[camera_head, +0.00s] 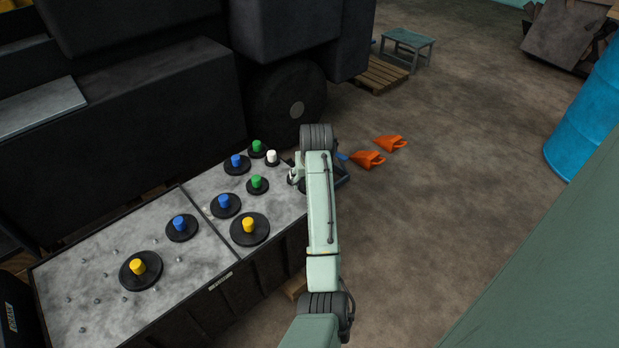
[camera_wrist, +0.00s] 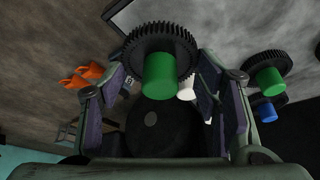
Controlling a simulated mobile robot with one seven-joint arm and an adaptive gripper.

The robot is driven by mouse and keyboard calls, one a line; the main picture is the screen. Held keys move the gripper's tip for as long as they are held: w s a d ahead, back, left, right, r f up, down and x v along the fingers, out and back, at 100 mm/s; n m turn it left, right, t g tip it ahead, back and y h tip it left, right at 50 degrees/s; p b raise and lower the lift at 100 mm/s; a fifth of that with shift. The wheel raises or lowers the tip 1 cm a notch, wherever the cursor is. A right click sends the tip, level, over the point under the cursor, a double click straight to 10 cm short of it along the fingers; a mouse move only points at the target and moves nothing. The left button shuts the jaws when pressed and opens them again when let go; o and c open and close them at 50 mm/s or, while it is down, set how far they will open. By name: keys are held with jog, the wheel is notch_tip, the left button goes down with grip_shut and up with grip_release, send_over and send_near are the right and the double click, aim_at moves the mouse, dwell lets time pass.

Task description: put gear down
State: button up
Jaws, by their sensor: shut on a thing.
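My gripper (camera_wrist: 168,92) is shut on a black toothed gear (camera_wrist: 140,42) with a green handle (camera_wrist: 172,76), which sits between the fingers in the wrist view. In the head view my arm mostly hides the held gear, and my gripper (camera_head: 318,178) is at the right end of the grey table (camera_head: 85,300). I cannot tell whether the gear touches the table. On the table are other round black gears with green (camera_head: 257,183), blue (camera_head: 236,161), yellow (camera_head: 249,226) and white (camera_head: 271,157) handles. The white one is just left of my gripper.
A large black wheel (camera_head: 288,105) and dark forklift body (camera_head: 150,100) stand behind the table. Two orange pieces (camera_head: 368,159) lie on the floor to the right. A green stool (camera_head: 407,42), pallet (camera_head: 382,75) and blue drum (camera_head: 590,115) stand farther off. Small pegs dot the table's left part.

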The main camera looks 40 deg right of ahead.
jog(key=shift+w+f, duration=0.1)
jog(key=shift+f, duration=1.6)
jog(key=shift+f, duration=0.1)
jog(key=o, duration=1.1)
